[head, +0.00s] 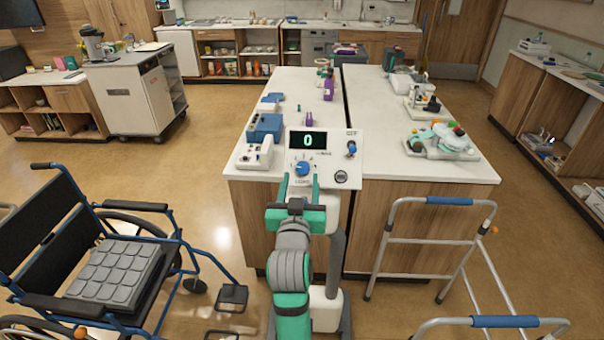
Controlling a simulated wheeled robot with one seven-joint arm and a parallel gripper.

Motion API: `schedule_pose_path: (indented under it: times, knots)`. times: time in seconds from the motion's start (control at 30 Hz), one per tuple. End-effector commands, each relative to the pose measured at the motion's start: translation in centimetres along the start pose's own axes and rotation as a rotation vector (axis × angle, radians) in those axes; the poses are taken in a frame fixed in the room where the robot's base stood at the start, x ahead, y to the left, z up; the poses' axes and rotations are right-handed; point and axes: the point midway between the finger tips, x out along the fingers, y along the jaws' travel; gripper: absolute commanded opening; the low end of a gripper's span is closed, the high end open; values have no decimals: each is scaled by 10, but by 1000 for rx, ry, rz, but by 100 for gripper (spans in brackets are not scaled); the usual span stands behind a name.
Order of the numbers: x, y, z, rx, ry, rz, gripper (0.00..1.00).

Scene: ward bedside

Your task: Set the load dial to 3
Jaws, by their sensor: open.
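A white control panel (346,163) stands at the front edge of the counter, with a dark display (307,140) reading a green 0. A blue dial (303,168) with a small pale mark sits below the display; its labels are too small to read. I take it as the load dial. My gripper (301,182) is open, with its two green fingers pointing up toward the panel, one on each side just below the blue dial. Nothing shows between the fingers. Whether they touch the panel I cannot tell.
A wheelchair (110,260) is at left, a walking frame (440,240) at right.

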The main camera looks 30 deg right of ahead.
Motion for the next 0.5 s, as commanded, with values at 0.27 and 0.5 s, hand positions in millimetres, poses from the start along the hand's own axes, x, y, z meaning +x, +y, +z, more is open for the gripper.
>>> schedule_pose_path:
  times: [0.27, 0.5]
  knots:
    - [34, 2, 0, 0, -1, 3, 49]
    - [41, 3, 0, 1, 0, 4, 49]
